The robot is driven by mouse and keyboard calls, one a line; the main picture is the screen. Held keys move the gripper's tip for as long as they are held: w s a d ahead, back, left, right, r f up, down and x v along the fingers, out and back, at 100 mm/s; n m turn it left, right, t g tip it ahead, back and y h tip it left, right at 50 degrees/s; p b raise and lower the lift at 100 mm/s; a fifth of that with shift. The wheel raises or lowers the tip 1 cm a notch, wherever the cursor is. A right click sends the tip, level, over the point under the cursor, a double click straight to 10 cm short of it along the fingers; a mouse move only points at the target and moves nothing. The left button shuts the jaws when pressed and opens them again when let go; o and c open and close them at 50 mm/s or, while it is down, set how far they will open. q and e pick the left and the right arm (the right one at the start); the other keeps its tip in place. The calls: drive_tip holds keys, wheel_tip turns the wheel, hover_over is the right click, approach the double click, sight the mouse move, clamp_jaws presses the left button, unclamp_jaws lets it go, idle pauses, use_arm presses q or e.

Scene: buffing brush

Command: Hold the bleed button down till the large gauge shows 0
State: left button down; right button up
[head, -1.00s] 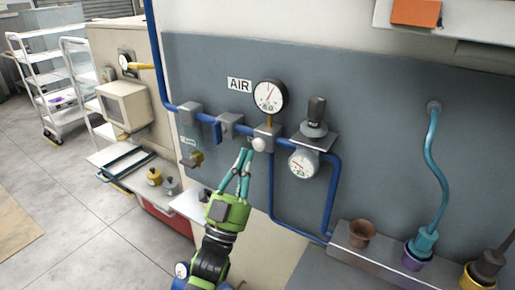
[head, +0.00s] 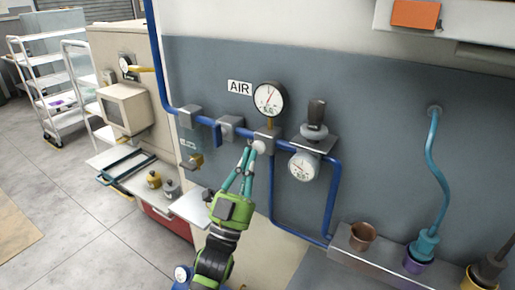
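The large gauge (head: 269,99) with a white face and black rim stands on top of the blue air pipe. Its red needle points up and slightly right, but the numbers are too small to read. Below it, a grey block (head: 266,137) carries a round white button (head: 259,146), which I take for the bleed button. My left gripper (head: 248,150) has green-teal fingers whose tips are close together at the button's left edge. I cannot tell whether they touch or press it. My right gripper is not in view.
A smaller gauge (head: 303,166) hangs right of the button under a bracket with a black knob (head: 317,110). Blue pipes run down beside it. A ledge with a brown cup (head: 362,236) is at lower right. A small white shelf (head: 190,207) is left of my arm.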

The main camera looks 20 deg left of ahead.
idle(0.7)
use_arm(q)
drive_tip(key=shift+w+d, duration=0.1)
drive_tip(key=shift+w, duration=0.35)
drive_tip(key=shift+w, duration=0.45)
idle(0.6)
drive_tip(key=shift+s, duration=0.2)
idle(3.4)
drive_tip(key=shift+s, duration=0.7)
drive_tip(key=shift+s+a+p, duration=0.25)
drive_tip(key=shift+s, duration=1)
drive_tip(key=shift+s+a+p, duration=0.2)
drive_tip(key=shift+s+p, duration=0.05)
drive_tip(key=shift+s, duration=1)
